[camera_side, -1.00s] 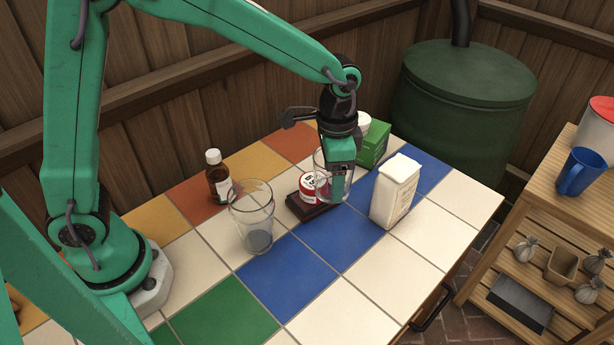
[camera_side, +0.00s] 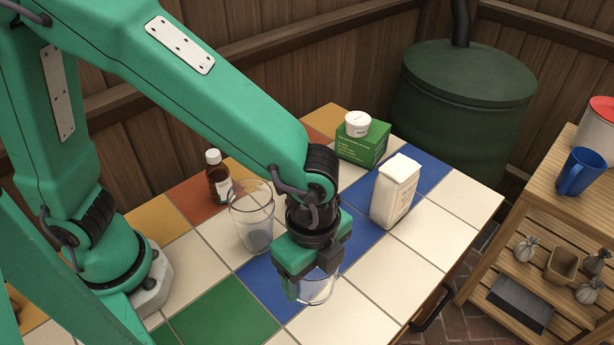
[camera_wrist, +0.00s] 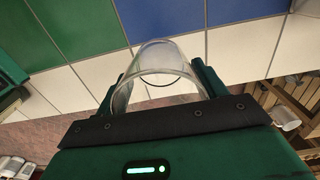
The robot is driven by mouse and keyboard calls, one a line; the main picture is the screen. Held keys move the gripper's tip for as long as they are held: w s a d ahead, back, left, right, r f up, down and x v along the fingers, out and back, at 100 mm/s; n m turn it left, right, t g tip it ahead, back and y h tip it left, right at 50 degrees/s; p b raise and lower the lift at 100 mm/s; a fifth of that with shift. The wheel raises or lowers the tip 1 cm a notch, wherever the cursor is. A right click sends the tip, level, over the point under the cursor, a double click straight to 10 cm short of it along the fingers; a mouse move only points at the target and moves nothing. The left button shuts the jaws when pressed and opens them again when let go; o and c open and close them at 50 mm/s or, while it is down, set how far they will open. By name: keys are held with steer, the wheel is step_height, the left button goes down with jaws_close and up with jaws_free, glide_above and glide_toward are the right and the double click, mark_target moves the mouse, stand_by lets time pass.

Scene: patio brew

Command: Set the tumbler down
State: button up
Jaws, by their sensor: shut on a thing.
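A clear glass tumbler (camera_side: 318,288) is held in my gripper (camera_side: 306,284), over the white and blue tiles near the front of the table. In the wrist view the tumbler (camera_wrist: 158,62) sits between the two green fingers of my gripper (camera_wrist: 156,88). The fingers are shut on it. I cannot tell whether its base touches the tiles. My gripper hides part of the tumbler in the side view.
A taller clear glass (camera_side: 251,217) stands to the left of my gripper, with a brown bottle (camera_side: 218,178) behind it. A white carton (camera_side: 395,192) stands to the right. A green box (camera_side: 363,146) with a white jar (camera_side: 357,124) is at the back. The right front tiles are clear.

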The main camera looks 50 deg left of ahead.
steer(key=shift+f, duration=4)
steer(key=shift+f, duration=0.15)
steer(key=o, duration=1.1)
steer(key=shift+o, duration=0.2)
step_height(320, 180, up, 12)
steer(key=shift+r, duration=0.15)
